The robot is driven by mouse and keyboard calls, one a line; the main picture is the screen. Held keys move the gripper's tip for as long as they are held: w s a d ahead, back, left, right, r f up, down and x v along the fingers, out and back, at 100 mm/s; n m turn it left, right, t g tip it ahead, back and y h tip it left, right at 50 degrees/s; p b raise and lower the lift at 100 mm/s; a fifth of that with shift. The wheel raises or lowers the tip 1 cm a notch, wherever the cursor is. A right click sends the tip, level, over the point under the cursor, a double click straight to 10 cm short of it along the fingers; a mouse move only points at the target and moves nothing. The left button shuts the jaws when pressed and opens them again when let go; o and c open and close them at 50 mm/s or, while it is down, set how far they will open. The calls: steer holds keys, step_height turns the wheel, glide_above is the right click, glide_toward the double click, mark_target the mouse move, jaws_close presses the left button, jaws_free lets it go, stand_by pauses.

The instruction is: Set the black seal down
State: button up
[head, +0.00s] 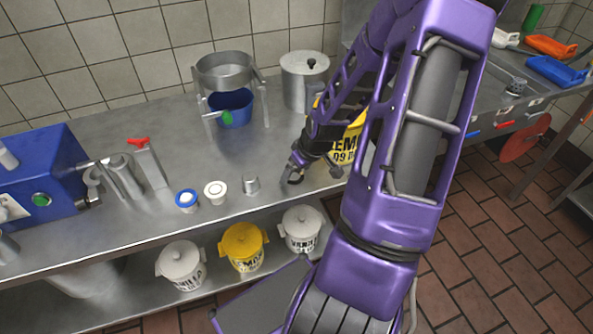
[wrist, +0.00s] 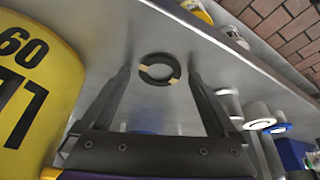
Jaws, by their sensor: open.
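The black seal is a dark ring with tan marks. In the wrist view the seal (wrist: 156,82) appears to lie flat on the steel counter (wrist: 175,32), between the tips of my gripper. My gripper (wrist: 159,74) is open, with a finger on each side of the ring and visible space beside it. In the head view my gripper (head: 296,166) is low over the counter's front part (head: 140,235), left of a yellow bucket. The seal is hard to make out there against the dark fingers.
The yellow bucket (wrist: 35,90) stands close beside my gripper. A small metal cup (head: 251,186), a white-topped jar (head: 215,191) and a blue-rimmed jar (head: 186,200) stand to the left. A metal stand (head: 225,68) over a blue pot (head: 235,107) is behind. Lidded pots (head: 244,247) sit on the shelf below.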

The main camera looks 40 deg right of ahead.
steer(key=p+v, duration=0.6)
steer(key=v, duration=0.6)
steer(key=shift+r, duration=0.25)
steer(key=shift+w, duration=0.1)
